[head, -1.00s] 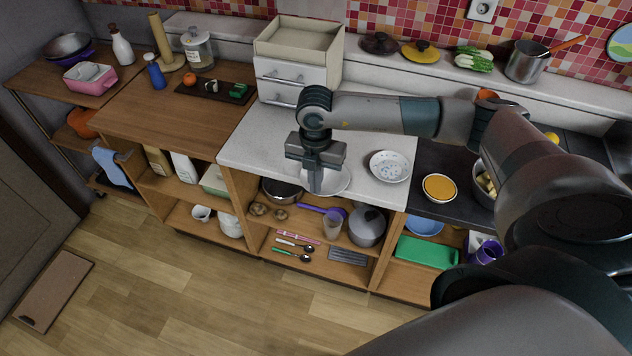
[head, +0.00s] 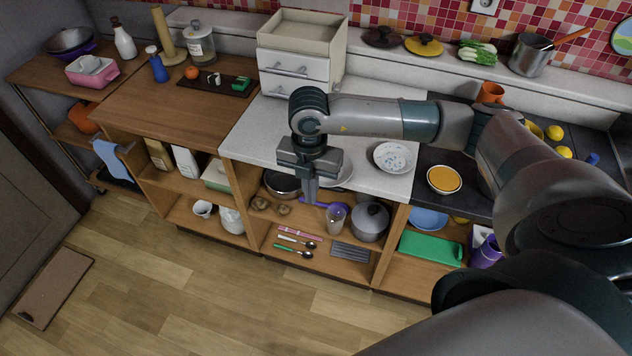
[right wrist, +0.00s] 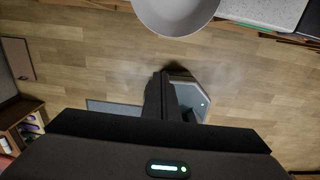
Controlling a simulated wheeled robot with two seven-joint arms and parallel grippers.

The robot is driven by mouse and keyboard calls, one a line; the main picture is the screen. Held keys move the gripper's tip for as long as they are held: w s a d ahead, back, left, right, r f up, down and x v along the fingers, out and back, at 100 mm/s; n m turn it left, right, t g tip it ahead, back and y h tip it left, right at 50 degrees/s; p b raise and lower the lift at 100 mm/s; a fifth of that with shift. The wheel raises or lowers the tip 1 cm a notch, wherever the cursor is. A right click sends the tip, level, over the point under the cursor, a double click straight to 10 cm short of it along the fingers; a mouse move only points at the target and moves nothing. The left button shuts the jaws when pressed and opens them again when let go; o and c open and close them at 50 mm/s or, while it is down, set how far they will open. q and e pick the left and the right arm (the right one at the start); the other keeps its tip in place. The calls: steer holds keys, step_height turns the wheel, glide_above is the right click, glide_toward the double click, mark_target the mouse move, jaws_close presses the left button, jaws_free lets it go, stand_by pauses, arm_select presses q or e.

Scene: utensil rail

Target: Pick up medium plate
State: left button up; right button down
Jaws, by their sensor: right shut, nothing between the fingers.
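A plain white plate (head: 342,174) lies at the front edge of the white counter (head: 255,132), partly hidden behind my right gripper. In the right wrist view a white round dish (right wrist: 176,12), likely this plate, shows at the top edge, sticking out past the counter. A patterned white plate (head: 395,157) lies to its right, clear of the gripper. I cannot tell by size which one is the medium plate. My right gripper (head: 311,195) points down in front of the counter edge, shut and empty. Its closed fingers show in the right wrist view (right wrist: 165,95). My left gripper is not in view.
A white drawer box (head: 293,72) stands behind the gripper on the counter. An orange-filled bowl (head: 444,179) sits on the dark surface to the right. The floor in front is clear.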

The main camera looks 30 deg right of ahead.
steer(key=shift+s+a+b, duration=0.65)
steer(key=shift+s+a, duration=1.15)
steer(key=shift+a, duration=0.3)
steer(key=c, duration=2.5)
jaws_free()
